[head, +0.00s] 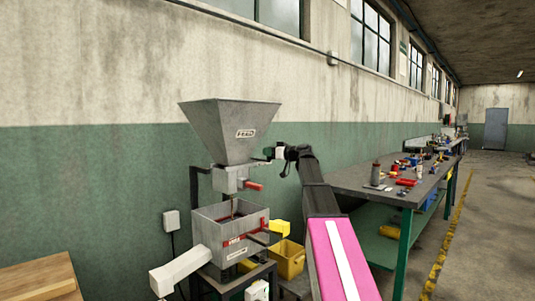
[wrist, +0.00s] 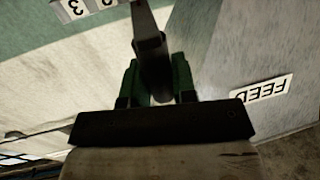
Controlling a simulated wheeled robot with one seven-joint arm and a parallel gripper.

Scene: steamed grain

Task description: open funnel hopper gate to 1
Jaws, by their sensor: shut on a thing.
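The funnel hopper (head: 230,130) is a grey metal cone with a FEED label, standing against the wall in the head view. Its grey side also fills the right of the wrist view (wrist: 215,60), label upside down. My gripper (head: 272,153) is at the hopper's lower right side. In the wrist view its green fingers (wrist: 157,78) are shut on a dark metal gate lever (wrist: 148,30), which runs up between them. A white number plate (wrist: 78,8) is cut by the top edge; an upside-down 3 shows. The gate itself is hidden.
A cluttered workbench (head: 350,180) stands to the right, with open floor beyond.

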